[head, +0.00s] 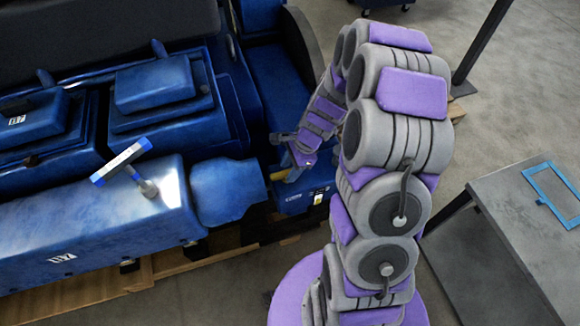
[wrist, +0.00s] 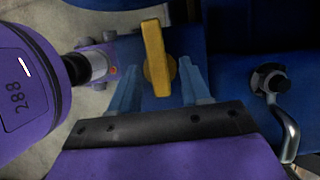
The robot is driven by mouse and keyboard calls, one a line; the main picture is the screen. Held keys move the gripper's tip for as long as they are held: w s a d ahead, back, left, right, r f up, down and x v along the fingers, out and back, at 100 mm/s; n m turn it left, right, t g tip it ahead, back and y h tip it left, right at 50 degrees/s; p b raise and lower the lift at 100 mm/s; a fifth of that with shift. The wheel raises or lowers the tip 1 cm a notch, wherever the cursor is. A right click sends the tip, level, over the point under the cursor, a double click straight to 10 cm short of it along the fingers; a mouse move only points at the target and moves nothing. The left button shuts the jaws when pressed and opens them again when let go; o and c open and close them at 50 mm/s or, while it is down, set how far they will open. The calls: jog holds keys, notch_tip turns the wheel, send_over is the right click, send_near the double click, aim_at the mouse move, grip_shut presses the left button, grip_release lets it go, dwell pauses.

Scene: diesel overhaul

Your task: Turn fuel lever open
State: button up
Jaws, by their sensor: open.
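The yellow fuel lever (wrist: 157,60) stands between the two blue-grey fingers of my gripper (wrist: 160,72) in the wrist view. The fingers are apart, one on each side of the lever, with visible gaps. In the head view a small yellow part of the lever (head: 279,174) shows at the end of the blue engine, just left of my gripper (head: 294,173). My arm hides much of that area, and the fingers are too small there to judge.
The blue engine (head: 90,235) fills the left on wooden pallet boards (head: 75,295). A T-handle with a blue and white bar (head: 121,162) stands on it. A bent metal pipe (wrist: 290,130) is right of my gripper. A grey table (head: 500,210) carries a blue frame (head: 553,192) at right.

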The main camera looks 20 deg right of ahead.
jog(key=shift+c, duration=0.5)
grip_shut()
jog(key=n, duration=0.2)
jog(key=n+g, duration=0.1)
jog(key=n+g+p, duration=0.1)
jog(key=n, duration=0.1)
jog(key=shift+w+n+h, duration=0.3)
jog(key=shift+w, duration=0.05)
jog(key=n+g, duration=0.1)
jog(key=n, duration=0.2)
jog(key=shift+a+n+h, duration=0.15)
jog(key=shift+n+h, duration=0.15)
jog(key=shift+h, duration=0.1)
jog(key=n, duration=0.2)
jog(key=n+g+h, duration=0.1)
jog(key=n, duration=0.1)
jog(key=shift+w+a+n, duration=0.15)
jog(key=shift+a+n, duration=0.05)
jog(key=shift+n, duration=0.1)
jog(key=shift+a+n+h, duration=0.15)
jog(key=shift+n+h, duration=0.85)
jog(key=shift+n, duration=1.1)
